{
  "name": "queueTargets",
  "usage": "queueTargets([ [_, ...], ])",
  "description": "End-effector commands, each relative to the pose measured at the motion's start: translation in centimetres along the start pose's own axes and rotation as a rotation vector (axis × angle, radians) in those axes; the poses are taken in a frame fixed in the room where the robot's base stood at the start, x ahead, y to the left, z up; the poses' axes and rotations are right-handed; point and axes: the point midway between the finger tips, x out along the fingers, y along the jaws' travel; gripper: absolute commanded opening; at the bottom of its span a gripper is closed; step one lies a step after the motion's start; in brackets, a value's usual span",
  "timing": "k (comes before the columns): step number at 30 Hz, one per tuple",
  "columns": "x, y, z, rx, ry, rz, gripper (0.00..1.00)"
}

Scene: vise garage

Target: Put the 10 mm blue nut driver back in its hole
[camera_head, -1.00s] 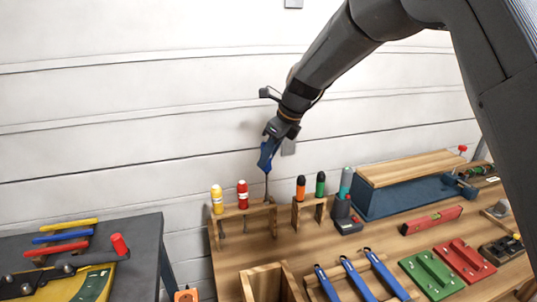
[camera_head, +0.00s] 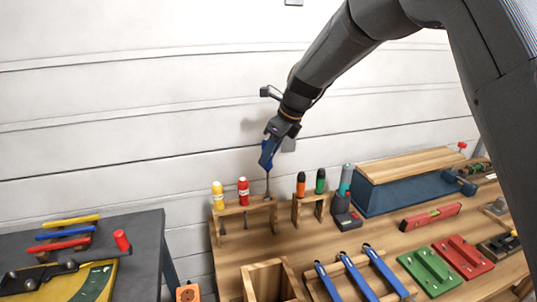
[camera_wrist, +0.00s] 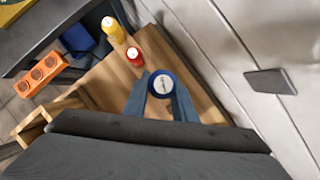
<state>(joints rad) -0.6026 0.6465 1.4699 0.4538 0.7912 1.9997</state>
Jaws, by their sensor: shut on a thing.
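My gripper (camera_head: 268,158) is shut on the blue nut driver, whose round blue cap (camera_wrist: 161,84) with a white label shows between the fingers in the wrist view. The driver hangs upright with its thin shaft (camera_head: 267,186) pointing down. The shaft's tip is at the right end of the wooden rack (camera_head: 240,209); I cannot tell whether it is in the hole. A yellow driver (camera_head: 218,195) and a red driver (camera_head: 243,191) stand in the same rack to the left, their shafts showing below its top.
A smaller rack to the right holds an orange driver (camera_head: 301,184) and a green driver (camera_head: 320,180). An open wooden box (camera_head: 264,278) is in front. The wall is close behind.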

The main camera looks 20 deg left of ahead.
Motion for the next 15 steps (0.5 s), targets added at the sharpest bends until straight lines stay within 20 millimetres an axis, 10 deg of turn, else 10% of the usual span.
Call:
queueTargets([
  [15,2.5,0.0,-1.1,0.000,0.001,0.000,0.01],
])
